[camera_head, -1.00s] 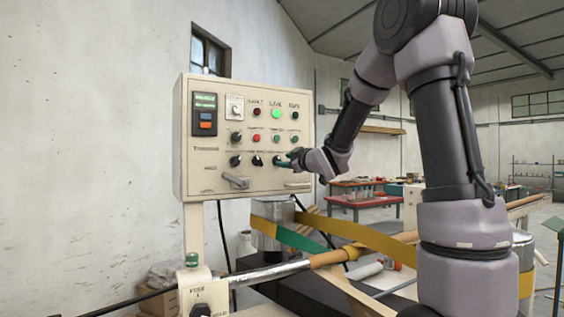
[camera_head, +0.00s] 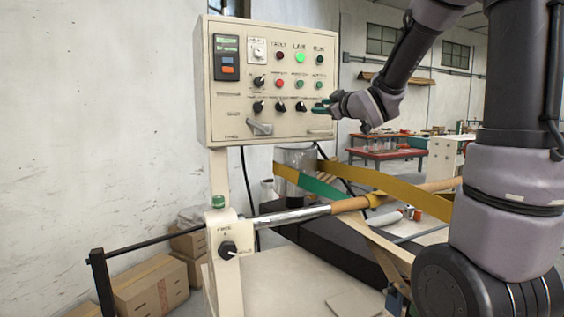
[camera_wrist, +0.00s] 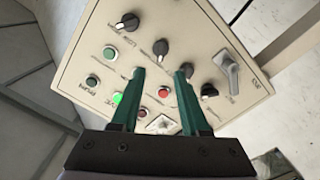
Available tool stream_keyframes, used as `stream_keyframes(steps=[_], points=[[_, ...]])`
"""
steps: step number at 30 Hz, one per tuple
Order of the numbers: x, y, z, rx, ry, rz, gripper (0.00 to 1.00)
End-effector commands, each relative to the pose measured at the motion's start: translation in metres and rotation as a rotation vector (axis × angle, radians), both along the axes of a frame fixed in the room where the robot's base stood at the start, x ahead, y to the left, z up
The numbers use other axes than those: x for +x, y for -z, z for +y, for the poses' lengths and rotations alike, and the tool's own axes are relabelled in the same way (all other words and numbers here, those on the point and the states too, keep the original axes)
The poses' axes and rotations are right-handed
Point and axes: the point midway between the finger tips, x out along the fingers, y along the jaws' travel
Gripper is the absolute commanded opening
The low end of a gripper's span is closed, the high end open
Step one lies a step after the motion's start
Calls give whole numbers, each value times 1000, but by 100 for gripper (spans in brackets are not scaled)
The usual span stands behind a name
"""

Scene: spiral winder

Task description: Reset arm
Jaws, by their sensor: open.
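My gripper (camera_head: 322,107) is at the right side of the beige control panel (camera_head: 226,160), in front of its lower knobs. In the wrist view its two green fingers (camera_wrist: 160,77) are apart with nothing held between them. The panel face (camera_wrist: 100,40) fills much of that view, tilted, with black knobs, buttons and a grey lever handle (camera_wrist: 228,75). A green lamp (camera_head: 299,57) is lit on the panel. Whether the fingertips touch the panel cannot be told, though they appear a little apart from it.
Below the panel, a metal and cardboard shaft (camera_head: 290,216) and a yellow belt (camera_head: 400,190) cross the machine. A small post with a black knob (camera_head: 228,250) stands at front. Cardboard boxes (camera_head: 150,290) lie at lower left. A red table (camera_head: 385,152) is behind.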

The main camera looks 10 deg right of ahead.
Motion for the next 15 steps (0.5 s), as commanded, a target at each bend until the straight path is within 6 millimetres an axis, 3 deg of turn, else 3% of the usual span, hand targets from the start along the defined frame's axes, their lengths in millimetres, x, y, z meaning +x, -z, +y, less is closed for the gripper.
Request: stream_keyframes(steps=[5,8,15], points=[[-17,-2,-22,81,104,99,45],[-39,2,-41,170,199,206,45],[-114,28,-68,417,402,497,45]])
